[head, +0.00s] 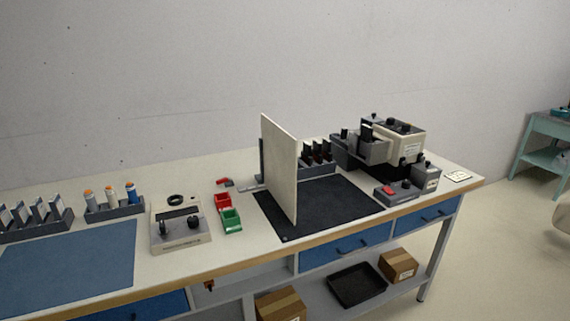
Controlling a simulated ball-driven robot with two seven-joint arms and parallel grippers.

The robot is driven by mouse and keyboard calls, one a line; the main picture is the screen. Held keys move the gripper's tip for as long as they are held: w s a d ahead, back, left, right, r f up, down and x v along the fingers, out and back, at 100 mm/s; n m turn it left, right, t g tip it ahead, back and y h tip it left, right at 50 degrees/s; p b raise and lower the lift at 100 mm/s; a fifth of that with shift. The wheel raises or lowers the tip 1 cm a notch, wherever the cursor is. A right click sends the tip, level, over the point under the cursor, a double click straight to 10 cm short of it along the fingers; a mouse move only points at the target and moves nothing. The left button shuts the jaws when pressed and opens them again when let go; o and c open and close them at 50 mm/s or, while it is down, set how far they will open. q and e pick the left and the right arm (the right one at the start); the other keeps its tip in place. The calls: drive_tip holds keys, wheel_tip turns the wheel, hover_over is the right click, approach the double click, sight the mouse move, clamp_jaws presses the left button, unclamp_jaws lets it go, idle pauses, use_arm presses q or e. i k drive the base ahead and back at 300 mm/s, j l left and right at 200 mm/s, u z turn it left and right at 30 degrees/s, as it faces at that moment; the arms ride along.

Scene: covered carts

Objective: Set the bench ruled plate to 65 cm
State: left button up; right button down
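A tall cream plate (280,170) stands upright on the bench (185,276), at the left part of a black mat (335,205). It is seen at a steep angle, and I cannot make out ruled marks or a reading on it. A dark upright post (261,160) shows behind its left edge. A small grey metal piece (250,188) lies at its left foot. The plate hides part of the mat and what lies behind it. Neither of my grippers shows in the head view.
Right are grey and cream devices (398,138) and a red-button box (398,193). The black mat's right part is clear.

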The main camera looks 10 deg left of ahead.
sight(278, 150)
drive_tip(key=i+l+u, duration=0.25)
drive_tip(key=i+l, duration=0.45)
